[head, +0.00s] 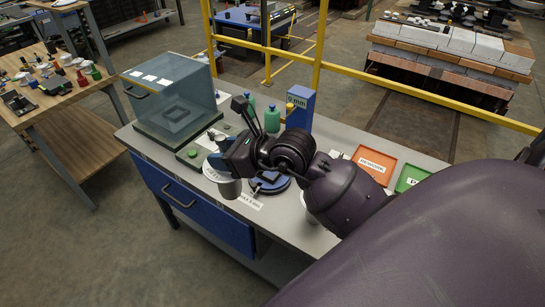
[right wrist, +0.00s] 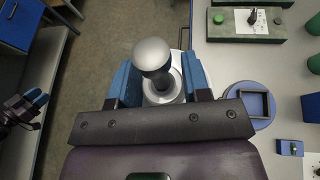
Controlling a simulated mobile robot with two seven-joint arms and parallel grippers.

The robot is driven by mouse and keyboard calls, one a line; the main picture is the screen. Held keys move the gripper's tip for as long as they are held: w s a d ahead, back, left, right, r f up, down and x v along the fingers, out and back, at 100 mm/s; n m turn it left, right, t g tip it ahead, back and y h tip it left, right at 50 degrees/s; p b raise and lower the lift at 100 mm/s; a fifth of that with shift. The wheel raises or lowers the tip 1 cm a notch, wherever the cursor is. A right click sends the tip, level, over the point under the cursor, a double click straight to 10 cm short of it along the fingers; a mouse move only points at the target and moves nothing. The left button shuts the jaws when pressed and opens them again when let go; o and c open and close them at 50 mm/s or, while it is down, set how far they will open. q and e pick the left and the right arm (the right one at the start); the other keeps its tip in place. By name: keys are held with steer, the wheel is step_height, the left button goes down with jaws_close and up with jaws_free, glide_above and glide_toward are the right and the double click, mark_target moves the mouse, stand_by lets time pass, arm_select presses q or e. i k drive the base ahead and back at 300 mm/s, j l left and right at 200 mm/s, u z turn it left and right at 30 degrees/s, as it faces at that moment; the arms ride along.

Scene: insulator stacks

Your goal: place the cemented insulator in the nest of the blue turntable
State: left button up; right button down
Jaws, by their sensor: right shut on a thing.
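My right gripper (right wrist: 164,88) is shut on the cemented insulator, with a blue finger on each side of it. In the right wrist view the insulator has a grey rounded metal cap (right wrist: 151,54) and pale rings; a white rim shows partly behind the fingers. In the head view its grey part (head: 229,188) hangs at the bench's front edge, left of the blue turntable (head: 270,187). The turntable (right wrist: 265,122) carries a dark square nest (right wrist: 254,104) that looks empty. The insulator is apart from the nest. A dark gripper with blue tips, apparently my left (right wrist: 28,106), shows at the left edge.
The bench (head: 305,232) has a clear-walled box (head: 172,100) at left and a green-button panel (head: 192,153). Green bottles (head: 272,120) and a blue post (head: 300,107) stand behind the arm. Orange (head: 374,164) and green (head: 411,178) trays lie right.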

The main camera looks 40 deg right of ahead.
mark_target(267, 173)
steer(key=k+u, duration=0.15)
steer(key=u, duration=0.4)
steer(key=i+j+u, duration=0.15)
steer(key=i+j, duration=0.15)
steer(key=i, duration=0.15)
steer(key=i+j, duration=0.15)
steer(key=i, duration=0.15)
steer(key=i+j, duration=0.15)
steer(key=i, duration=0.15)
steer(key=i+j+z, duration=0.1)
steer(key=i, duration=0.2)
steer(key=i+j+z, duration=0.15)
steer(key=i+z, duration=0.35)
steer(key=i+j+z, duration=0.15)
steer(key=z, duration=0.15)
steer(key=i+z, duration=0.1)
steer(key=z, duration=0.3)
steer(key=i+z, duration=0.1)
steer(key=z, duration=0.35)
steer(key=i+z, duration=0.1)
steer(key=z, duration=0.3)
steer(key=i+z, duration=0.1)
steer(key=z, duration=0.3)
steer(key=i+z, duration=0.4)
steer(key=k+l, duration=0.05)
